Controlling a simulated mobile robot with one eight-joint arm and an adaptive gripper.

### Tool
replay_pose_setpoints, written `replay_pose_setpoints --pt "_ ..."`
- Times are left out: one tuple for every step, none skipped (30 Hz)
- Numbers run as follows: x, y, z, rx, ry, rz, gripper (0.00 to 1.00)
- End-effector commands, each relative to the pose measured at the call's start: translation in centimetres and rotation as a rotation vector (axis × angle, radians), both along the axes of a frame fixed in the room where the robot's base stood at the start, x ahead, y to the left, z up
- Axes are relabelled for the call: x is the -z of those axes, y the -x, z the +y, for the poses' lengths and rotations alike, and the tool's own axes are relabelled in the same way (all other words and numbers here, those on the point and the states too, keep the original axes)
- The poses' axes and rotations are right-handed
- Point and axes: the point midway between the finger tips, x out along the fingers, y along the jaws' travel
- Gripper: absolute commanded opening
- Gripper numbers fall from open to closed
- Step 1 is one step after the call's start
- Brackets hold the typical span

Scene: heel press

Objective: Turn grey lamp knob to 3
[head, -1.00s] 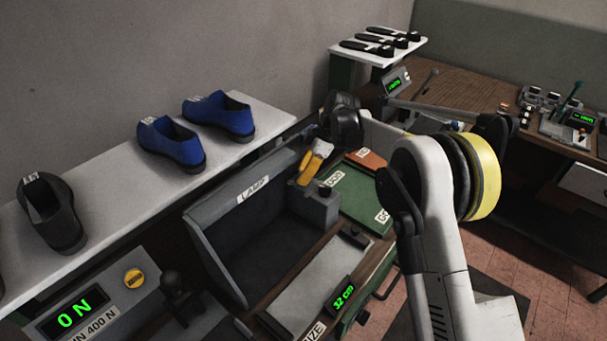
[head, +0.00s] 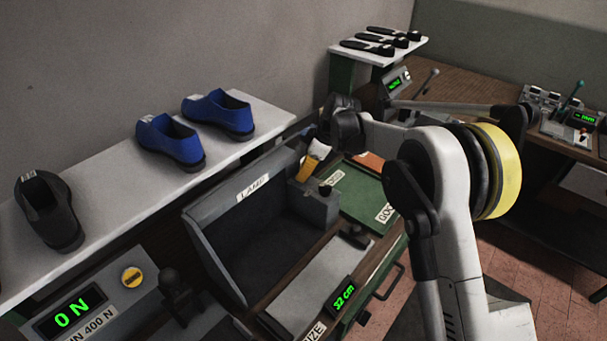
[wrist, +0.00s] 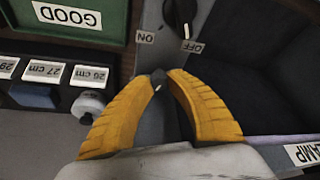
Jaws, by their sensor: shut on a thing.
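The lamp housing (head: 270,190) is a grey open box with a "LAMP" label, with a small grey control box (head: 316,209) at its right end. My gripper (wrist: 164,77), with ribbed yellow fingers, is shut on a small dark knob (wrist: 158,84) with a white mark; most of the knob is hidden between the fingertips. I cannot read any numbers around it. A second, black knob (wrist: 180,14) with "ON" and "OFF" labels stands apart from the fingers; it also shows in the head view (head: 325,190). In the head view my gripper (head: 304,178) is at the control box.
A green "GOOD" box (wrist: 75,25) lies beside the control box. Size labels such as "26 cm" (wrist: 88,75) are nearby in the wrist view. Blue shoes (head: 170,141) stand on a white shelf (head: 105,190) behind.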

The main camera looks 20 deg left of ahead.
Motion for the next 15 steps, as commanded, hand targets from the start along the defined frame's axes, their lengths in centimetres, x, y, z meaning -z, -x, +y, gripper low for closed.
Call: replay_pose_setpoints --pt "0.1 0.09 -0.01 0.039 0.0 -0.001 0.0" --pt "0.12 0.11 -0.02 0.065 0.0 -0.001 0.0" --pt "0.13 0.08 -0.02 0.101 0.0 -0.001 0.0" --pt "0.12 0.1 -0.03 0.127 0.0 -0.001 0.0" --pt "0.1 0.12 -0.04 0.153 0.0 -0.001 0.0" --pt "0.08 0.11 -0.02 0.188 0.0 -0.001 0.0" --pt "0.1 0.11 -0.03 0.213 0.0 -0.002 0.0" --pt "0.11 0.13 -0.03 0.237 0.001 -0.002 0.0" --pt "0.1 0.15 -0.02 0.268 0.0 -0.002 0.0" --pt "0.08 0.16 0.01 0.291 0.0 -0.002 0.0" --pt "0.08 0.19 0.01 0.312 0.0 -0.002 0.0" --pt "0.09 0.19 0.01 0.34 0.001 -0.001 0.0" --pt "0.09 0.18 0.02 0.361 0.001 -0.001 0.0" --pt "0.08 0.18 0.04 0.381 0.0 -0.001 0.0" --pt "0.06 0.19 0.03 0.404 0.0 -0.001 0.0"
